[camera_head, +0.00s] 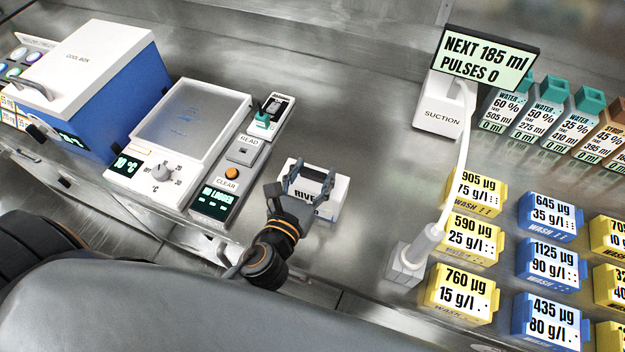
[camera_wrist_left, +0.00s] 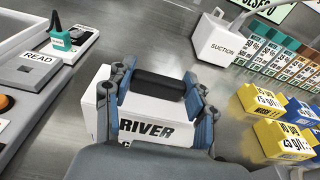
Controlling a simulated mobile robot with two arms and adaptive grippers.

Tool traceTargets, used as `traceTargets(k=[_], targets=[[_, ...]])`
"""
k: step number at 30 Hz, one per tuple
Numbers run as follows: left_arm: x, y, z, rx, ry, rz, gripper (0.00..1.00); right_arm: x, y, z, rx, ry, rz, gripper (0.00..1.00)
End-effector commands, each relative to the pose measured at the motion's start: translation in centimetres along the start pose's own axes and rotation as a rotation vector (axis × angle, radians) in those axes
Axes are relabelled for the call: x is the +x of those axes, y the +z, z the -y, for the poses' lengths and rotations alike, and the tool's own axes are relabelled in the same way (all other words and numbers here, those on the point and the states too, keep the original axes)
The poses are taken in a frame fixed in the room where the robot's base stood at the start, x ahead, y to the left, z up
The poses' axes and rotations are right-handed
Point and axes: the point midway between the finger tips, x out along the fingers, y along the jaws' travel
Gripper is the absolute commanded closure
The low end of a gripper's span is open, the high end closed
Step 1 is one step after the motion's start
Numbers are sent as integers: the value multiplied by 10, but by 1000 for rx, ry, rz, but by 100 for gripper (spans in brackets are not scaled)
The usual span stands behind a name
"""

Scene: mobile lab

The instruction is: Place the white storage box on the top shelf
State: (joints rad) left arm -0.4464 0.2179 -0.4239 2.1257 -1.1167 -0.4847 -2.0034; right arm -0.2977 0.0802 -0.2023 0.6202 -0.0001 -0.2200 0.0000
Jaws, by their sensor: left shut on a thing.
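The white storage box (camera_head: 330,208) carries black lettering starting "RIVE" in the head view; in the left wrist view the box (camera_wrist_left: 150,150) reads "RIVER". It has a dark handle bar (camera_wrist_left: 158,84) on top. My left gripper (camera_head: 311,182) is shut on that handle, its blue-grey fingers (camera_wrist_left: 158,100) at both ends of the bar. The box is at the steel counter, near its front edge; I cannot tell whether it touches the counter. My gripper partly covers the lettering. No shelf can be made out for certain. My right gripper is not in view.
Left of the box are a control panel with a READ button (camera_head: 241,152), a white heating device (camera_head: 190,125) and a blue cool box (camera_head: 100,90). Right are a suction unit (camera_head: 440,105), its nozzle stand (camera_head: 405,265) and several yellow and blue labelled boxes (camera_head: 548,218). Bare counter (camera_head: 370,140) lies behind.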

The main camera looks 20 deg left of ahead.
Motion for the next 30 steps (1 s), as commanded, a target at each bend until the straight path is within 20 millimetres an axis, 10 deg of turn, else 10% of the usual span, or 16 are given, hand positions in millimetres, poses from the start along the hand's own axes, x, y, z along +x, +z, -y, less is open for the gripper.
traceTargets(k=[10,11,14,30], targets=[[0,-2,0,1,0,2,100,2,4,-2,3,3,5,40],[0,-3,0,1,1,0,43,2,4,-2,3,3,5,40],[0,-2,0,1,1,0,22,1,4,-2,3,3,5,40],[-20,-3,0,0,-1,-3,22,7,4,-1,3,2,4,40]])
